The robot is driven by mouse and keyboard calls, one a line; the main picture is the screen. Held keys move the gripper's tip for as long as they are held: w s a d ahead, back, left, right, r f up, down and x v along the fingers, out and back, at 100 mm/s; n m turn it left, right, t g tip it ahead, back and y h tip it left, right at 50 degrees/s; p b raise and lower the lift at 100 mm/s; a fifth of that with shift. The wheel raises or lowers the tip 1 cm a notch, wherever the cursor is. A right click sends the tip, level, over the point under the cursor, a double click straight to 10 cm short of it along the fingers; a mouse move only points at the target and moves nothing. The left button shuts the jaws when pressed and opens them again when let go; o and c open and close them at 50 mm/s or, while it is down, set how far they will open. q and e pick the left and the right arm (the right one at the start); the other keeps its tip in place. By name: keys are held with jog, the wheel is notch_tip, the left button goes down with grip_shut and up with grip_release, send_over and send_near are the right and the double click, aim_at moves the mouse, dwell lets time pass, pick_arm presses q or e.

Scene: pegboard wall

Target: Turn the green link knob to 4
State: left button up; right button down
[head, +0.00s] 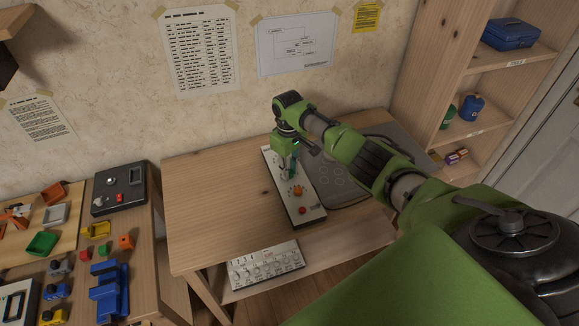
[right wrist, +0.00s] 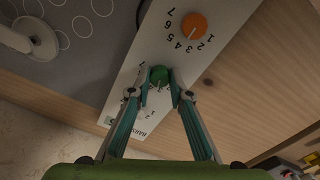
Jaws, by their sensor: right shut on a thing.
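The green link knob (right wrist: 159,75) sits on a long white panel (right wrist: 158,40) with printed numbers around it. My right gripper (right wrist: 160,84) is shut on this knob, one teal-and-grey finger on each side. In the head view, the right gripper (head: 287,173) reaches down onto the white panel (head: 313,212) on the wooden table. The fingers and arm hide the green knob there. The knob's pointer is too unclear to read, and a digit shows just below the knob in the wrist view. My left gripper is not in view.
An orange knob (right wrist: 194,25) with its own number scale is on the same panel. A red button (head: 302,210) lies near the panel's front end. A grey mat (head: 340,182) lies to the right. The table (head: 210,205) left of the panel is bare.

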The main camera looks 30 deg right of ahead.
jog(key=shift+m+p, duration=0.75)
jog(key=shift+m, duration=0.85)
jog(key=c, duration=1.8)
grip_release()
jog(key=shift+c, duration=0.2)
jog(key=shift+r, duration=0.1)
notch_tip(320, 180, up, 12)
jog(key=shift+a, duration=0.15)
